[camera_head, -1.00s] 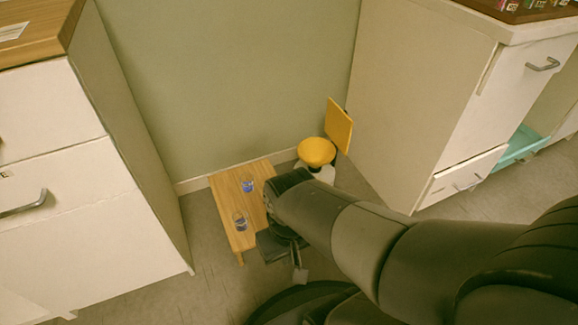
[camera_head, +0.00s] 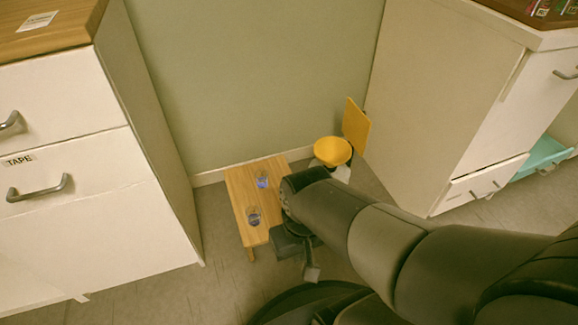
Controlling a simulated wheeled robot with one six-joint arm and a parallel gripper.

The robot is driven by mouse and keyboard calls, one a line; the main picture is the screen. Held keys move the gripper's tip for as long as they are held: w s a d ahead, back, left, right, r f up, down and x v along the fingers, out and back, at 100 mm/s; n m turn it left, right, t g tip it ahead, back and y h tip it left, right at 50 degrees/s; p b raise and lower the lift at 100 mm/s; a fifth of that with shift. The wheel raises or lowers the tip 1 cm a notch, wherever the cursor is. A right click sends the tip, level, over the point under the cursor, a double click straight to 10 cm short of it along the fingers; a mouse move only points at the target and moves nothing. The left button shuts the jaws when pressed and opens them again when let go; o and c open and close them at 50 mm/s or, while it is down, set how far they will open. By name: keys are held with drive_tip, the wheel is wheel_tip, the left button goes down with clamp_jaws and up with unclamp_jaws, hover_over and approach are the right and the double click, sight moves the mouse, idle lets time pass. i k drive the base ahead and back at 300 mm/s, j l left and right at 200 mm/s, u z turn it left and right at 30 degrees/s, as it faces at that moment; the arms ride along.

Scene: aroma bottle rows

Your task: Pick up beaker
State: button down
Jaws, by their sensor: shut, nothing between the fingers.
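Two small clear beakers with blue contents stand on a low wooden table (camera_head: 239,187) by the back wall. The nearer beaker (camera_head: 253,216) is close to the table's front end. The farther beaker (camera_head: 262,180) is nearer the wall, close to my arm. My gripper (camera_head: 311,273) hangs just right of the table's front end, apart from both beakers. It looks shut and empty, and it is small and dark here. My arm hides part of the table's right side.
A yellow bin with its lid up (camera_head: 333,152) stands right of the table. White drawer cabinets stand at left (camera_head: 75,220) and right (camera_head: 450,110). A teal tray (camera_head: 541,157) sits low at right. Floor is clear in front of the table.

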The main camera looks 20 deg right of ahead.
sight(261, 176)
drive_tip(key=i+j+u, duration=0.25)
drive_tip(key=i+j, duration=0.15)
drive_tip(key=i+j+u, duration=0.3)
drive_tip(key=i+j, duration=0.1)
